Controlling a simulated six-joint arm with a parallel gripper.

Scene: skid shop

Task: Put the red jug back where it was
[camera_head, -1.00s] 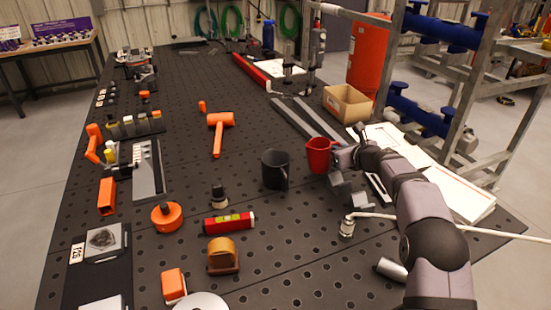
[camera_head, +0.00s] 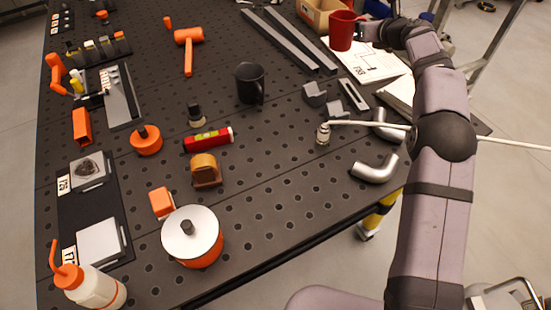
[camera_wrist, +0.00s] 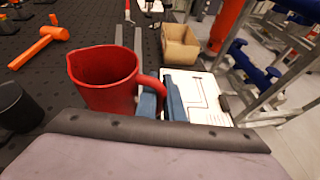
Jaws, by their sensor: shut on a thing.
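The red jug (camera_head: 341,31) is upright at the upper right of the head view, in front of the cardboard box and by the white drawing sheet. It seems to be held above the table. My gripper (camera_head: 368,31) is shut on its handle, on the jug's right side. In the wrist view the red jug (camera_wrist: 104,82) shows its open top and its handle between the blue-grey fingers of my gripper (camera_wrist: 162,100). The lower part of the jug is hidden by my wrist.
A black mug (camera_head: 249,84) stands left of the jug. Grey blocks (camera_head: 315,95) and long grey bars (camera_head: 285,40) lie nearby. The cardboard box (camera_wrist: 180,45) is behind the jug, and the drawing sheet (camera_head: 370,62) lies to its right. Bare perforated tabletop (camera_head: 290,130) shows near the mug.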

